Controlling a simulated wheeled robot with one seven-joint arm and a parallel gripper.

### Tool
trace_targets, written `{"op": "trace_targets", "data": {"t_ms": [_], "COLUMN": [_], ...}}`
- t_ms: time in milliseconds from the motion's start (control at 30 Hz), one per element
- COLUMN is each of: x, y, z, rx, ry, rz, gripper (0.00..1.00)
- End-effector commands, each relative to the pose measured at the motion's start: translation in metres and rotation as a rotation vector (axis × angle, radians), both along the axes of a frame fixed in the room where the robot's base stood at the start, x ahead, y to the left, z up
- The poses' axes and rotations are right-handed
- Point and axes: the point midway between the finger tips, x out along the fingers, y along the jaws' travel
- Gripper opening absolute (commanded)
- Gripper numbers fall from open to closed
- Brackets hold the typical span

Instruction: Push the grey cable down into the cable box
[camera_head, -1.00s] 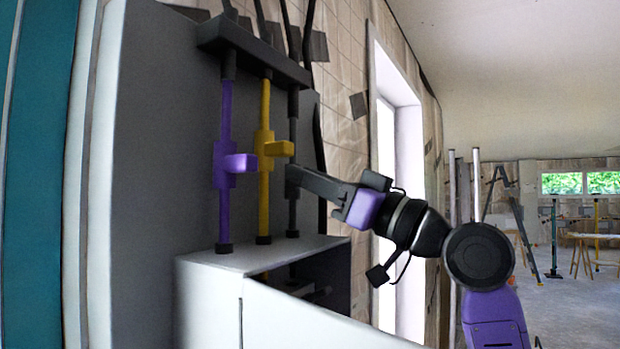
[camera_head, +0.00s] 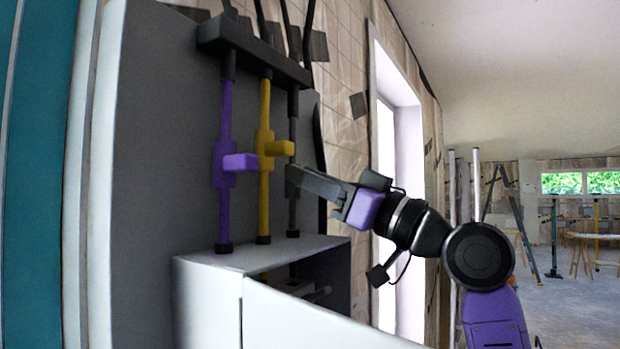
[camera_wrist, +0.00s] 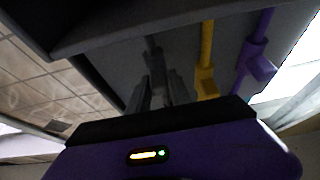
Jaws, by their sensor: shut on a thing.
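The grey cable (camera_head: 293,108) hangs from a dark bracket, to the right of the yellow cable, and its lower end meets the top of the cable box (camera_head: 222,260). My gripper (camera_head: 291,173) is shut on the grey cable about midway between bracket and box, and its fingers hide the part they hold. In the wrist view my gripper (camera_wrist: 158,92) closes around the grey cable (camera_wrist: 150,45) near the picture's middle. The box's open side shows a dark inside with parts I cannot make out.
The yellow cable (camera_head: 264,190) stands close to the left of my gripper, its tab reaching toward the fingers. The purple cable (camera_head: 224,200) is further left. The dark bracket (camera_head: 254,52) spans above all three. A grey back panel (camera_head: 165,140) stands behind. Room is open to the right.

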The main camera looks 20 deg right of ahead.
Motion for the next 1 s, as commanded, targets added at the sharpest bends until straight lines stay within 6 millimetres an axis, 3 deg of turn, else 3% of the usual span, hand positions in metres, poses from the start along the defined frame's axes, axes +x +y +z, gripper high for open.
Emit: {"op": "trace_targets", "data": {"t_ms": [333, 700, 1000], "x": [0.0, -0.001, 0.0], "y": [-0.001, -0.001, 0.0], "z": [-0.004, -0.045, -0.046], "rx": [0.001, 0.0, -0.002], "ry": [-0.001, -0.002, 0.004], "rz": [-0.001, 0.0, 0.0], "gripper": [0.0, 0.0, 0.0]}}
